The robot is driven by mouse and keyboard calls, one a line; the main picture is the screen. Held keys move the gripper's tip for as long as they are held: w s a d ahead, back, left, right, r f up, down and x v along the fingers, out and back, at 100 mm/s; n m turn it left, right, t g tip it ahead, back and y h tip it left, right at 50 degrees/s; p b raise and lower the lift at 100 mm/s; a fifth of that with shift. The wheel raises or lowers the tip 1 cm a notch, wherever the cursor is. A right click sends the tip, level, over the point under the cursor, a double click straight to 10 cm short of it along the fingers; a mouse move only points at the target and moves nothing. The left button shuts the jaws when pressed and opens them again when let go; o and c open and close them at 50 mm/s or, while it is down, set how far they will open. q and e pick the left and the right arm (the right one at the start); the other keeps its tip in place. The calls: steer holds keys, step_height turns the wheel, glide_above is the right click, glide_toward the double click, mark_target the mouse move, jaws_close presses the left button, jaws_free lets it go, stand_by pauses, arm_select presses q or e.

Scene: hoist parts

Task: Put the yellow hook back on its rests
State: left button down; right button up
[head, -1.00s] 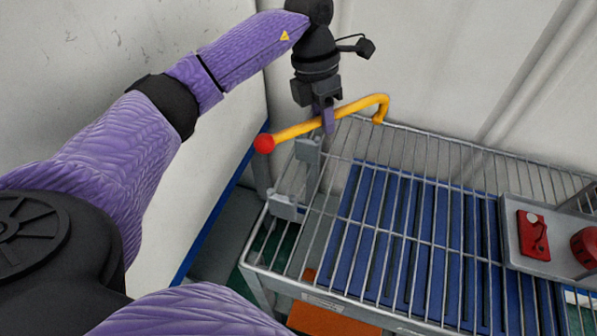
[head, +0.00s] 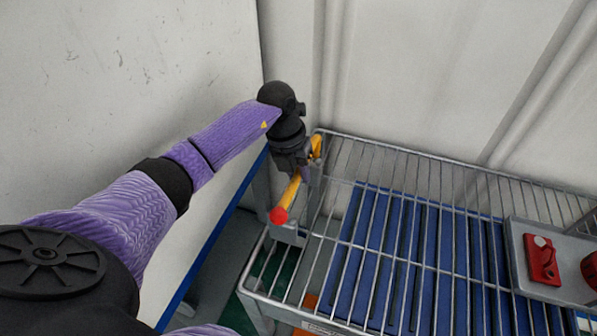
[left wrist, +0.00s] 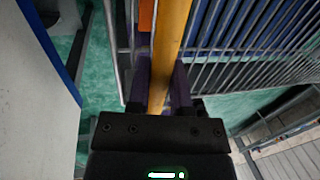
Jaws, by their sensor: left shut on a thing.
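The yellow hook (head: 291,189) is a yellow rod with a red ball at its near end and a bend at its far end. My left gripper (head: 301,176) is shut on its middle, at the left end of the wire rack. In the left wrist view the yellow rod (left wrist: 172,40) runs between the two purple fingers. A grey rest (head: 288,236) stands on the rack's left edge, just below the red ball; I cannot tell whether the hook touches it. The other rest is hidden behind the gripper and hook. My right gripper is out of view.
The wire rack (head: 420,262) extends right, with blue slats beneath it. A grey tray (head: 520,258) with red parts (head: 541,260) stands on its right side. Walls stand close behind and to the left. The middle of the rack top is clear.

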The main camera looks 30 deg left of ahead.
arm_select(q)
steer(key=shift+f+b, duration=0.4)
steer(key=shift+f, duration=0.1)
steer(key=c, duration=0.5)
jaws_free()
steer(key=shift+c, duration=0.2)
steer(key=w+p+v, duration=0.1)
steer(key=p+v, duration=0.9)
steer(key=v, duration=0.3)
steer(key=shift+s+d+p, duration=0.15)
steer(key=shift+s+p, duration=0.15)
steer(key=shift+s, duration=0.15)
